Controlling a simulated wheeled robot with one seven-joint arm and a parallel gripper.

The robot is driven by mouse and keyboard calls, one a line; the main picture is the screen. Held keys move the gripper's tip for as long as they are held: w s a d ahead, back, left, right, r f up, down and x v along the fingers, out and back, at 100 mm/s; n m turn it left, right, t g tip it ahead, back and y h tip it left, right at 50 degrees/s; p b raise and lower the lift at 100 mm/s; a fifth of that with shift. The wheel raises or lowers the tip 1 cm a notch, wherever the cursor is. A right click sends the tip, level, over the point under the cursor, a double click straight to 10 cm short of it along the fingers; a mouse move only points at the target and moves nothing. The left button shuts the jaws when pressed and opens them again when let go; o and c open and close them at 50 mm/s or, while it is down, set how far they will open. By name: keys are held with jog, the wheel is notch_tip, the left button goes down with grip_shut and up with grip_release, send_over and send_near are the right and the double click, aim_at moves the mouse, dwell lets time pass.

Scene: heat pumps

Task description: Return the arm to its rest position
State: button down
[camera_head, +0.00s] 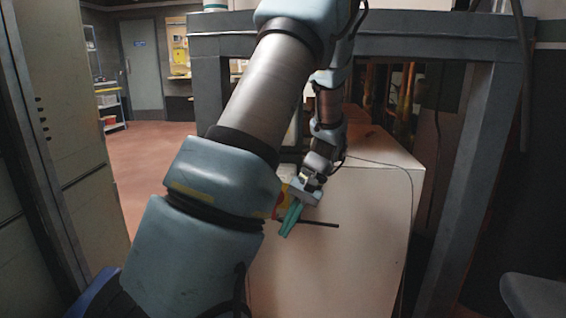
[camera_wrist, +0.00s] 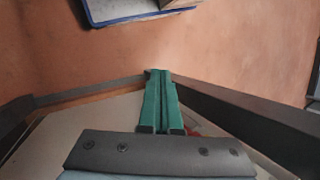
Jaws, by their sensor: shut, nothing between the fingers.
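My arm reaches forward from the bottom of the head view and bends down over a pale box-shaped unit (camera_head: 345,240). My gripper (camera_head: 286,234) has green fingers and hangs tilted down close to the unit. In the wrist view my gripper (camera_wrist: 158,74) shows its two green fingers side by side and touching, with nothing between them. Much of the unit's left side is hidden behind my arm.
A grey metal frame (camera_head: 478,150) stands around the unit, with a post at right and a beam above. A dark rod (camera_head: 318,224) shows beside the fingers. Tall cabinets (camera_head: 70,130) stand at left. Open floor (camera_head: 150,160) lies beyond, toward a door (camera_head: 142,65).

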jog(key=s+a+r+n+t+h, duration=0.2)
jog(key=s+a+r+t+h, duration=0.3)
jog(key=s+a, duration=0.4)
notch_tip(320, 180, up, 19)
jog(key=d+g+p, duration=0.1)
jog(key=p, duration=1.7)
jog(key=shift+s+d+h+p, duration=0.15)
jog(key=shift+s+h+p, duration=0.15)
jog(key=shift+s+p, duration=0.15)
